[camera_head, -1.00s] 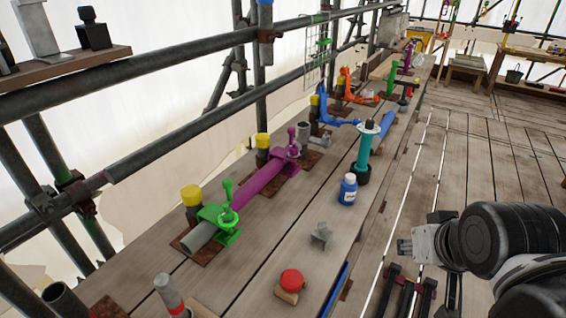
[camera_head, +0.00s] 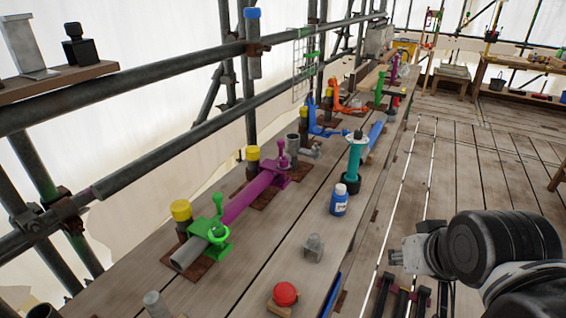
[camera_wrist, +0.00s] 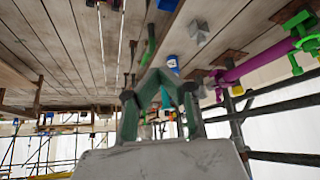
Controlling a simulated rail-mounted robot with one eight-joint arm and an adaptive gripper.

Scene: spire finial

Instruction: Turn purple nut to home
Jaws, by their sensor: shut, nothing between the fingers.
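A purple clamp (camera_head: 276,174) grips the far end of a purple pipe (camera_head: 245,197) on the plank bench. An upright purple bolt with a rounded top (camera_head: 282,154) rises from it. I cannot make out clearly which part is the nut, or its angle. The purple clamp and pipe also show at the right of the wrist view (camera_wrist: 222,78), upside down. My gripper (camera_wrist: 158,78) is shut and empty, its green-grey fingers close together. It is well apart from the purple clamp. My arm is at the right of the head view.
A green clamp (camera_head: 211,236) sits on the pipe's near end. Yellow-capped posts (camera_head: 181,211) stand behind the pipe. A blue bottle (camera_head: 339,200), teal post (camera_head: 355,160), grey block (camera_head: 314,246) and red knob (camera_head: 285,293) stand nearer the bench edge. The floor (camera_head: 455,170) is largely clear.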

